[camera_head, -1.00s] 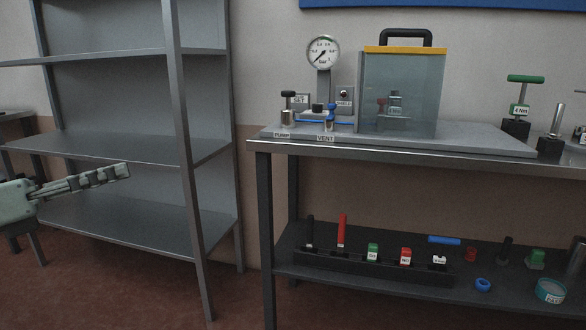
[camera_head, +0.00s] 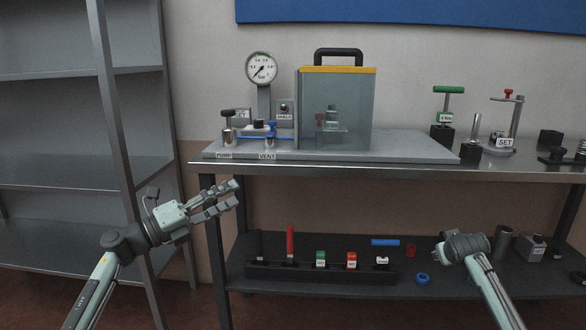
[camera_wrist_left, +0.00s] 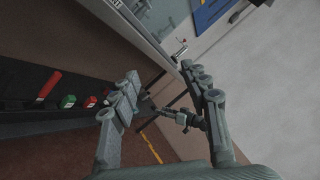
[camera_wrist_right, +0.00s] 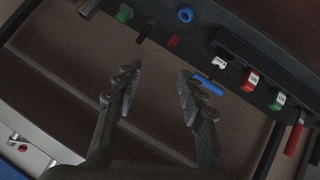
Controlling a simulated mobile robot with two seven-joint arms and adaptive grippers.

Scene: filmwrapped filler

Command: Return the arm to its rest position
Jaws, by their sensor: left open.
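My left gripper (camera_head: 228,200) is in front of the bench's left end, below the tabletop, with its fingers apart and empty. In the left wrist view its two fingers (camera_wrist_left: 165,100) stand apart with nothing between them. My right arm comes in at the lower right of the head view, in front of the lower shelf; its fingers are hidden there. In the right wrist view my right gripper (camera_wrist_right: 155,88) has its fingers well apart with nothing held between them.
The bench (camera_head: 400,167) carries a clear chamber (camera_head: 350,110) with a yellow lid, a pressure gauge (camera_head: 262,68) and tools at right. Its lower shelf holds a black rack (camera_head: 330,277) and a blue bar (camera_head: 385,242). Grey shelving (camera_head: 70,172) stands at left.

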